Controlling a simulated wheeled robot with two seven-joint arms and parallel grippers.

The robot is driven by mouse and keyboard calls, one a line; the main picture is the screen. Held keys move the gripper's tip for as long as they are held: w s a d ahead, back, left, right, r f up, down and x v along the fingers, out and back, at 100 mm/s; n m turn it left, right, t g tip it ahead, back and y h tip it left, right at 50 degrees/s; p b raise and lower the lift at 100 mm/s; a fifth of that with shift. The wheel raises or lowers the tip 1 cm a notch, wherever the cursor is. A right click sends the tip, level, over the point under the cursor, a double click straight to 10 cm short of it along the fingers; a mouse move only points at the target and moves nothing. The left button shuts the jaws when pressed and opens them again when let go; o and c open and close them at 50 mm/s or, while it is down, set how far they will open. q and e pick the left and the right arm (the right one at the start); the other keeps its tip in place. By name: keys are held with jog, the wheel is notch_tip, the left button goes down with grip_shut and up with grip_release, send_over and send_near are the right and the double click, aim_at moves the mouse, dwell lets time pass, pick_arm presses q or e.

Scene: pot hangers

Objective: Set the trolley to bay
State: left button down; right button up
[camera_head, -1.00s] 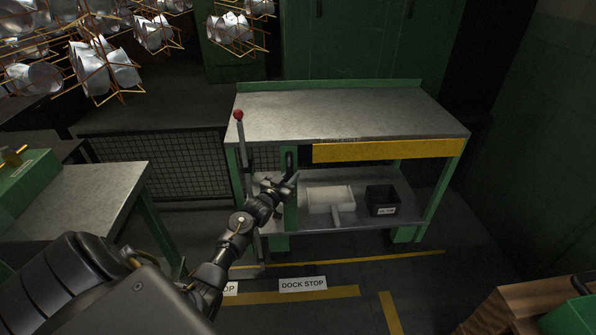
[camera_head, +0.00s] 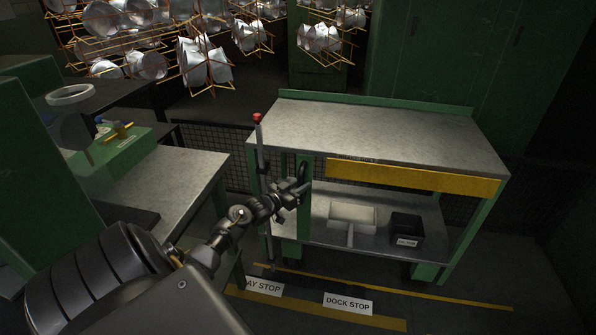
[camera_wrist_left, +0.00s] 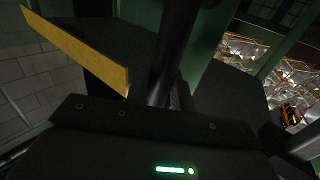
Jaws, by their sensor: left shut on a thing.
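The trolley (camera_head: 385,137) is a green-framed cart with a grey top, a yellow front strip and a lower shelf, standing upright right of centre. My left gripper (camera_head: 299,187) is at its left front, shut on what looks like the dark upright handle (camera_head: 304,168). The jaws hide the grip itself. In the left wrist view a dark bar (camera_wrist_left: 168,65) rises from the gripper, beside the yellow strip (camera_wrist_left: 80,45). The "BAY STOP" label (camera_head: 264,286), partly covered, and the "DOCK STOP" label (camera_head: 348,304) lie on the floor in front. My right gripper is out of view.
A red-knobbed rod (camera_head: 258,118) stands at the trolley's left end. A grey-topped bench (camera_head: 185,175) is close on the left. Racks of metal pots (camera_head: 205,62) hang behind.

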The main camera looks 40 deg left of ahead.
pick_arm(q)
jog(key=shift+s+a+r, duration=0.15)
jog(key=shift+a, duration=0.3)
jog(key=c, duration=1.6)
grip_release()
jog(key=o, duration=0.3)
jog(key=shift+o, duration=0.2)
jog(key=shift+d, duration=0.1)
